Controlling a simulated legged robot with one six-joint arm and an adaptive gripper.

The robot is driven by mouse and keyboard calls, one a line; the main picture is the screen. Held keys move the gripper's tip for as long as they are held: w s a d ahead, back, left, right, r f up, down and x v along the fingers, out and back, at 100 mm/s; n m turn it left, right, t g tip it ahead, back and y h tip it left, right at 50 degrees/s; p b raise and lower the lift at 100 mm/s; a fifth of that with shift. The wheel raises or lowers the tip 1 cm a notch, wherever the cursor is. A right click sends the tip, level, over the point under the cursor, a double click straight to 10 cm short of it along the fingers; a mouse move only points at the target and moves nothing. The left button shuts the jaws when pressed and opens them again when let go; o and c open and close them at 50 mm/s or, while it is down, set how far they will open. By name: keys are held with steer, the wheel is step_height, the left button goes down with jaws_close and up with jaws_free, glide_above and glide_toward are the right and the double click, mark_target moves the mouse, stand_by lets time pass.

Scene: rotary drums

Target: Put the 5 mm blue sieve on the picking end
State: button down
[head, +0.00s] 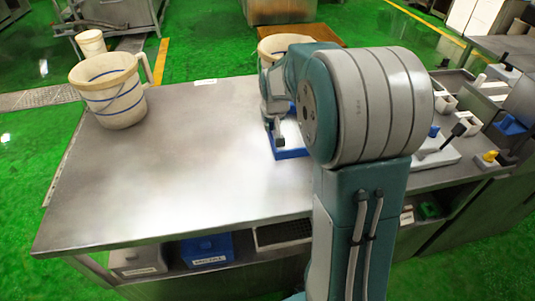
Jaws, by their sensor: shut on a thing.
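The blue sieve (291,154) shows as a blue-edged piece with a pale middle, low over or on the steel table right of its centre. My arm covers its right part, and its mesh size cannot be read. My gripper (277,134) points down at the left edge of the sieve and is shut on it. Whether the sieve touches the table cannot be told. I cannot make out which part is the picking end.
A white bucket with blue stripes (108,92) stands at the table's back left. The table (170,185) is clear at left and front. Trays and small tools (490,100) crowd the right side. Blue and grey bins (207,251) sit on the shelf below.

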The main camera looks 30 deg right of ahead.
steer(key=shift+s+a+f, duration=0.4)
steer(key=shift+s+f, duration=0.15)
steer(key=shift+f, duration=0.8)
steer(key=shift+s+a+f, duration=0.4)
steer(key=shift+s+f, duration=0.1)
steer(key=shift+f, duration=0.8)
steer(key=shift+s+a+f, duration=0.4)
steer(key=shift+s+f, duration=0.15)
steer(key=shift+f, duration=0.8)
steer(key=c, duration=0.6)
jaws_free()
steer(key=shift+c, duration=0.2)
steer(key=v, duration=1.1)
steer(key=s+a+r+n, duration=0.1)
steer(key=s+a+r, duration=0.1)
steer(key=s, duration=0.4)
steer(key=s+a+r+n+y, duration=0.1)
steer(key=s+a+r, duration=0.2)
steer(key=s+a, duration=0.2)
steer(key=s+a+r+t, duration=0.1)
steer(key=s+a+r, duration=0.2)
steer(key=s, duration=0.6)
steer(key=shift+a+n, duration=0.4)
